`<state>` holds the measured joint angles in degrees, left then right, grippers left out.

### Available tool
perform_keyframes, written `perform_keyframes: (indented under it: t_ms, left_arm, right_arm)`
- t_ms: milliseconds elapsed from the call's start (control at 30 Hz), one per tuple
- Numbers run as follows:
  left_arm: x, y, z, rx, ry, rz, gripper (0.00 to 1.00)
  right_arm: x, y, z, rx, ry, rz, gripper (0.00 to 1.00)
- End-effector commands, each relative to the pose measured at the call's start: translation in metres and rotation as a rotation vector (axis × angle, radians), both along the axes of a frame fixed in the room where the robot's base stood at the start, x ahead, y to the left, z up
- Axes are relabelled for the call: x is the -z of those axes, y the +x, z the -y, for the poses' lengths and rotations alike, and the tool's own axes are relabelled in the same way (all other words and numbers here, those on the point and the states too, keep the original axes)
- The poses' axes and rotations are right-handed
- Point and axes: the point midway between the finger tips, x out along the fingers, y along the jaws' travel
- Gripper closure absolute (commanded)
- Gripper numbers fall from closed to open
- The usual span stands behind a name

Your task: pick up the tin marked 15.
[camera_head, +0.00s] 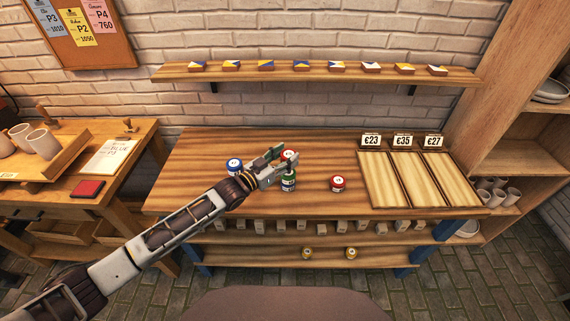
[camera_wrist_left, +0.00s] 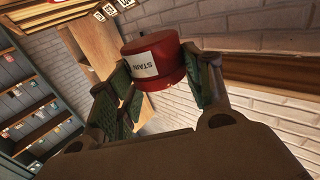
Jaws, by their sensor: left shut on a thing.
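My left gripper (camera_head: 277,158) is above the workbench, shut on a red tin (camera_head: 291,155). In the left wrist view the red tin (camera_wrist_left: 152,62) sits between the green finger pads, tilted in the picture, with a white label reading STAIN. I cannot read a number on it. A green tin (camera_head: 288,184) stands on the bench just below the held tin. A blue tin (camera_head: 234,166) stands left of the gripper, beyond the forearm. Another red tin (camera_head: 337,184) stands to the right. Their numbers are too small to read. My right gripper is not in view.
A wooden tray (camera_head: 411,180) with price signs is at the bench's right. A wall shelf (camera_head: 320,74) holds several small painted tiles. Two yellow-topped tins (camera_head: 307,254) (camera_head: 351,253) stand on the lower shelf. A side table (camera_head: 120,190) with cups is at left. The bench front is mostly clear.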

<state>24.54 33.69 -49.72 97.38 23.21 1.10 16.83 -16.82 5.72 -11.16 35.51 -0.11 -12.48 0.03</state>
Motion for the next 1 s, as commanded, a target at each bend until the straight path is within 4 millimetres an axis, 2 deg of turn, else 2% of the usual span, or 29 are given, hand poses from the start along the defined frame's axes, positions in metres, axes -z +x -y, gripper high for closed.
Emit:
perform_keyframes:
  t_ms: [200,400,1000]
  left_arm:
    - [-0.034,0.000,0.000,0.000,0.000,0.004,0.77]
    - [-0.049,0.000,0.000,0.000,-0.001,0.001,0.77]
    - [-0.053,0.000,0.000,0.000,0.000,0.001,0.77]
  right_arm:
    - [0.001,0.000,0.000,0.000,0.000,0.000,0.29]
    - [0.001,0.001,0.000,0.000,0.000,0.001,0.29]
    - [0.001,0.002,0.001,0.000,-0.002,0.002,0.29]
